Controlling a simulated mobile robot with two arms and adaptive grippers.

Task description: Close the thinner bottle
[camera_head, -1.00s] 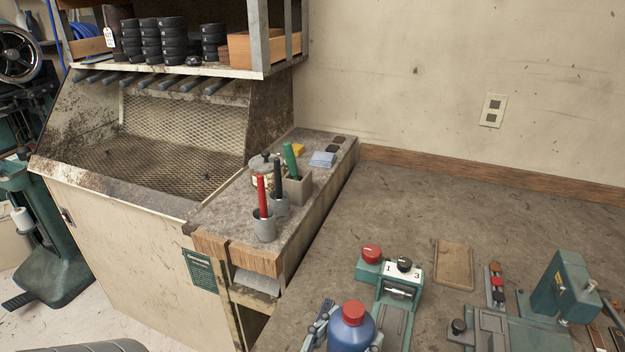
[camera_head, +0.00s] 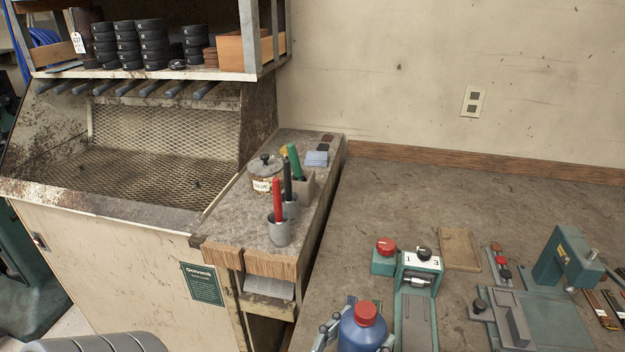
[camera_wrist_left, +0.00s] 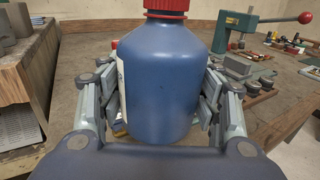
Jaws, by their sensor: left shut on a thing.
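The blue bottle (camera_head: 362,334) with a red cap (camera_head: 366,312) stands upright at the bottom of the head view. I take it to be the thinner bottle. My left gripper (camera_head: 356,340) has its fingers on both sides of the bottle body. In the left wrist view the gripper (camera_wrist_left: 163,98) is shut on the bottle (camera_wrist_left: 160,75), below the shoulder. The red cap (camera_wrist_left: 166,5) sits at the neck there, cut by the top edge. I cannot tell whether the cap is tight. My right gripper is not in view.
A green device with a black knob (camera_head: 424,254) and a red-buttoned box (camera_head: 386,258) stand just behind the bottle. A green press (camera_head: 565,258) is at right. Cups with red and black-handled tools (camera_head: 278,231) stand on the side ledge. The bench's back is clear.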

